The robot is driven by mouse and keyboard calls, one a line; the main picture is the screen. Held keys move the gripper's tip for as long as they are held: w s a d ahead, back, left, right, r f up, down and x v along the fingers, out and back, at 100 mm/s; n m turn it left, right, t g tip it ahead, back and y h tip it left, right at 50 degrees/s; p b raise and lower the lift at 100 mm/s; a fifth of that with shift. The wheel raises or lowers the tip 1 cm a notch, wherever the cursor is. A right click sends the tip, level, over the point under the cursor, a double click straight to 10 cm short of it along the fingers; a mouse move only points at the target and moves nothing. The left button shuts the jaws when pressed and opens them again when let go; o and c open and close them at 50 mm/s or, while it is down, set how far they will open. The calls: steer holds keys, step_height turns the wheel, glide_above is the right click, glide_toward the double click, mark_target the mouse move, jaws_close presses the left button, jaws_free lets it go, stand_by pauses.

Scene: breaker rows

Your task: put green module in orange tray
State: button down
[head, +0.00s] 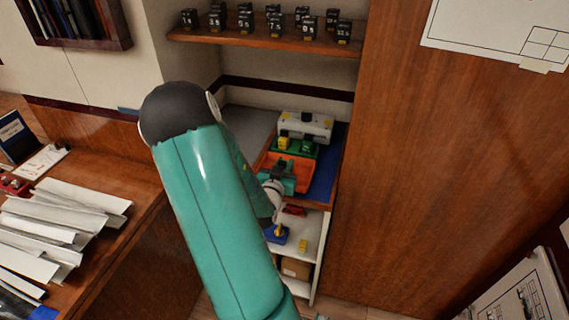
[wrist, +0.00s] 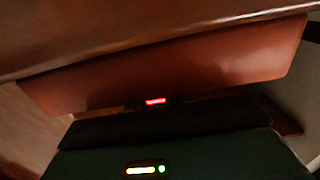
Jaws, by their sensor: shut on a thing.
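The orange tray (head: 303,172) sits on the counter inside the alcove in the head view, partly covered by my arm. My gripper (head: 284,182) is low over the tray, and its fingertips are hard to make out. In the wrist view a dark green block (wrist: 195,158) with a lit yellow bar and a green light fills the bottom; it appears to be the green module, held in my shut gripper. An orange-brown surface (wrist: 210,68), likely the tray, lies beyond it. I cannot tell whether the module touches the tray.
A green tray (head: 296,150) with yellow modules and a grey case (head: 305,126) stand behind the orange tray. Black numbered blocks (head: 273,22) line the shelf above. A blue tray (head: 277,235) lies below. A wooden panel (head: 440,180) closes the right side.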

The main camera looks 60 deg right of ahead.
steer(key=shift+s+a, duration=0.1)
steer(key=c, duration=1.2)
jaws_free()
steer(key=shift+f, duration=0.1)
